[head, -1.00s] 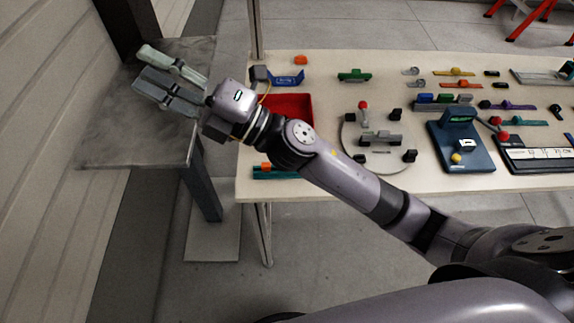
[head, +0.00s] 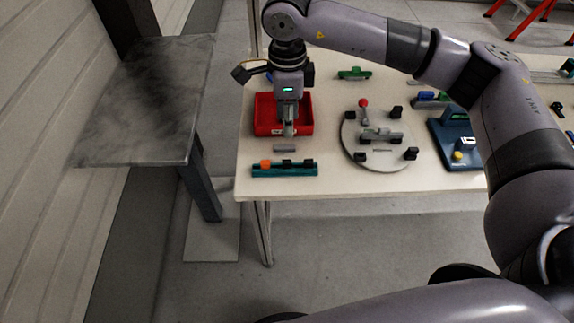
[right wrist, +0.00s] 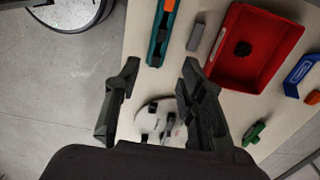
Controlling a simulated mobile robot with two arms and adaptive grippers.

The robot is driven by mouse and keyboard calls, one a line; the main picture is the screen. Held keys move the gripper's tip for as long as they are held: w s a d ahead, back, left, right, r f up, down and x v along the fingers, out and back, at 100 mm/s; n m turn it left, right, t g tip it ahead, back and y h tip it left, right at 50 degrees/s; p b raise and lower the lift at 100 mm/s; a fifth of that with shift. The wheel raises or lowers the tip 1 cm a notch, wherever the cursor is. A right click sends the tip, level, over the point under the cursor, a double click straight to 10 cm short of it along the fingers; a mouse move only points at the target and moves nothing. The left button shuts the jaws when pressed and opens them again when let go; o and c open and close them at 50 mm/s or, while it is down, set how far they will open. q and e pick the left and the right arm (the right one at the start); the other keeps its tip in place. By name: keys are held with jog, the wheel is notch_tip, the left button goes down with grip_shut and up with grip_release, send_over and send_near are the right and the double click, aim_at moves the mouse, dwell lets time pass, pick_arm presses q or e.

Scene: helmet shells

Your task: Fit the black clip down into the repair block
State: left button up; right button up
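A long teal block (head: 272,172) lies at the table's front left edge, with an orange piece and black pieces on top. It looks like the repair block and also shows in the right wrist view (right wrist: 153,52). My right gripper (head: 288,132) points down at the front part of the red tray (head: 262,112). In the right wrist view its fingers (right wrist: 160,66) are apart with nothing between them. My left gripper is not in view.
A small grey bar (head: 285,148) lies between tray and teal block. A round grey plate (head: 365,160) with black posts and a red-knobbed lever stands to the right, then a blue fixture (head: 445,130). A bare grey side table (head: 140,110) stands at left.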

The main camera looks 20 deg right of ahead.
jog(key=b, duration=0.4)
send_over(284, 161)
jog(key=f, duration=0.9)
jog(key=shift+s+d+f, duration=0.25)
jog(key=shift+s+f, duration=0.1)
jog(key=shift+f, duration=0.05)
jog(key=shift+w+a+f+b, duration=0.1)
jog(key=shift+f+b, duration=0.25)
jog(key=shift+f, duration=0.55)
jog(key=shift+w+a+f+b, duration=0.15)
jog(key=shift+f+b, duration=0.2)
jog(key=shift+f, duration=0.55)
jog(key=shift+w+a+f+b, duration=0.1)
jog(key=shift+f+b, duration=0.25)
jog(key=shift+f, duration=0.55)
jog(key=shift+r, duration=0.1)
jog(key=shift+c, duration=0.6)
jog(key=c, duration=0.7)
jog(key=shift+r, duration=0.1)
jog(key=shift+c, duration=0.2)
